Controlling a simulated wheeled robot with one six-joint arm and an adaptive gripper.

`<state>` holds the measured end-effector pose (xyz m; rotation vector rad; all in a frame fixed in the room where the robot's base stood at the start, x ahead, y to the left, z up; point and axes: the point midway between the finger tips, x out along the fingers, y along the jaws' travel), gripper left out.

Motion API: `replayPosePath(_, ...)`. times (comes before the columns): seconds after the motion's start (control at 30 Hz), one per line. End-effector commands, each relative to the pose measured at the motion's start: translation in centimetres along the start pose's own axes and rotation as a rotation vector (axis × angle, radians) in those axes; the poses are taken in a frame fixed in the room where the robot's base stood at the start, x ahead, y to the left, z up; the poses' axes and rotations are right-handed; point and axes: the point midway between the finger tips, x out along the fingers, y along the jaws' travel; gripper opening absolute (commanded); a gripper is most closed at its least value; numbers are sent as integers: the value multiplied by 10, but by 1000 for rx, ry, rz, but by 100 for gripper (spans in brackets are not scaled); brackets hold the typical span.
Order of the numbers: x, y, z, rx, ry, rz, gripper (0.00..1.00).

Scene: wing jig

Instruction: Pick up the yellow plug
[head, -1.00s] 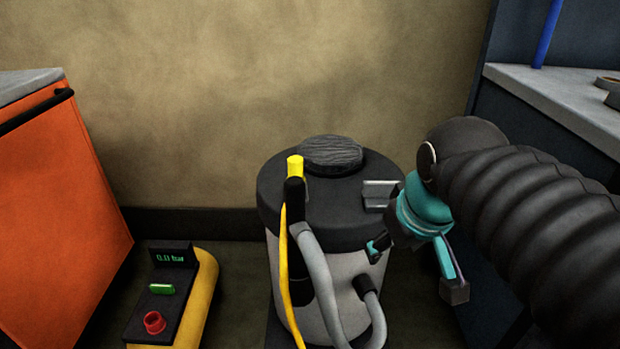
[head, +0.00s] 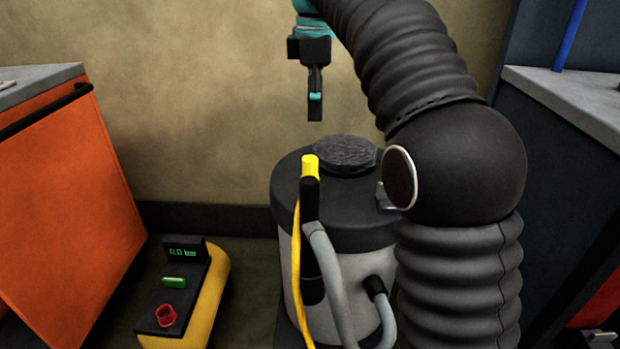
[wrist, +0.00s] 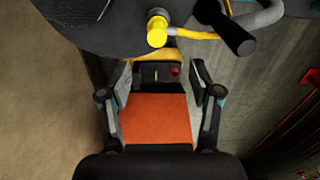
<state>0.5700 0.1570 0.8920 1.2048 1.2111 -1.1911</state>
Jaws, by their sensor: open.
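The yellow plug (head: 310,167) stands upright at the top of a black holder on the near left side of the grey-and-black canister, with a yellow cable running down from it. In the wrist view the yellow plug (wrist: 157,29) shows from above, near the top edge and beyond the fingertips. My gripper (head: 315,112) hangs above the canister, pointing down, higher than the plug and apart from it. In the wrist view my gripper (wrist: 159,76) has its fingers spread wide with nothing between them.
The canister (head: 352,232) has a dark round pad (head: 345,153) on its lid and a grey hose (head: 331,275) in front. A yellow pump unit (head: 211,299) stands on the floor at left, beside an orange cabinet (head: 65,190). A grey-topped bench (head: 570,100) is at right.

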Motion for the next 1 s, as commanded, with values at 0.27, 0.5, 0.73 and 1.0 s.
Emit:
replayPosePath(0.27, 25, 4, -5, -42, -4, -14, 63)
replayPosePath(0.5, 68, 3, -5, -40, -4, -13, 63)
replayPosePath(0.73, 86, 4, -5, -40, -3, -9, 63)
replayPosePath(1.0, 116, 5, -7, -39, -3, -12, 63)
